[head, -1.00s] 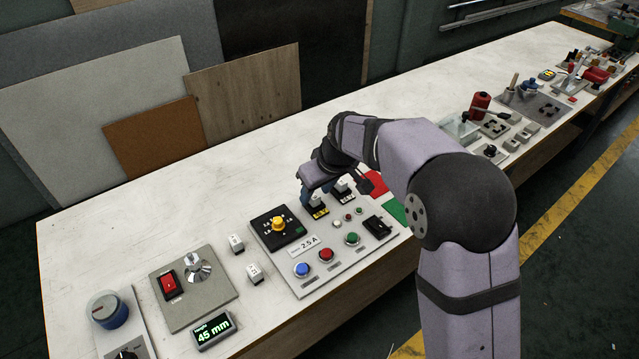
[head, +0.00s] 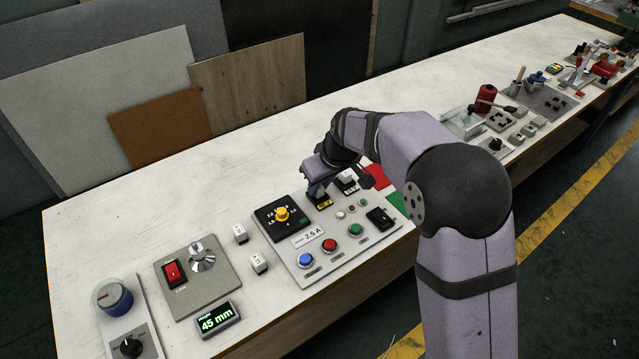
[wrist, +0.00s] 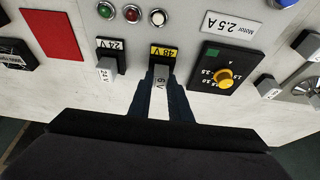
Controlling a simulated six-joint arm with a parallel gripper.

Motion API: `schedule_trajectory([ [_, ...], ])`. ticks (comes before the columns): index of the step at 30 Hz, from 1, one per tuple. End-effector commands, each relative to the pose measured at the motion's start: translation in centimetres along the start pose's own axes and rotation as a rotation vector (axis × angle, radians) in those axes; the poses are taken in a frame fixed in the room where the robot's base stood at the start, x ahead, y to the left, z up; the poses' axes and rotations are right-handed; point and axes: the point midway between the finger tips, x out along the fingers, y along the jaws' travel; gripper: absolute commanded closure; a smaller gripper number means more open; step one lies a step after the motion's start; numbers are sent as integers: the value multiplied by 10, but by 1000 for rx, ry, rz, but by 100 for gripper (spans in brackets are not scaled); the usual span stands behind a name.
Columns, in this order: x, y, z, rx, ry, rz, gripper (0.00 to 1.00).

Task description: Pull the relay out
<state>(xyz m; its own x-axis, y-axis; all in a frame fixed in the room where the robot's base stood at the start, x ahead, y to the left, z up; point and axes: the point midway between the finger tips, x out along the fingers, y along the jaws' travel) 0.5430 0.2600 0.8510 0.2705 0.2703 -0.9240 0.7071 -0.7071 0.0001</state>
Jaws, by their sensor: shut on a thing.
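A grey relay marked 6 V (wrist: 161,80) stands at the black socket with the yellow 48 V label (wrist: 162,51). My gripper (wrist: 162,98) is shut on this relay, one dark blue finger on each side. In the head view my gripper (head: 319,187) reaches down over the same socket (head: 322,203), and the relay is mostly hidden by the fingers. I cannot tell how deep it sits in the socket. A second relay, marked 24 V (wrist: 106,70), stands in the neighbouring socket; it also shows in the head view (head: 346,178).
The panel carries a yellow rotary knob (head: 282,213), blue (head: 305,260), red (head: 329,245) and green (head: 355,230) buttons and a black switch (head: 381,218). Two loose white blocks (head: 240,233) (head: 258,262) lie on its left.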

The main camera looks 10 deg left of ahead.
Motion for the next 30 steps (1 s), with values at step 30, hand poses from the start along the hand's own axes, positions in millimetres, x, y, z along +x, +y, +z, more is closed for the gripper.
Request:
schedule_trajectory([
  [30,-10,0,-4,0,1,0,100],
])
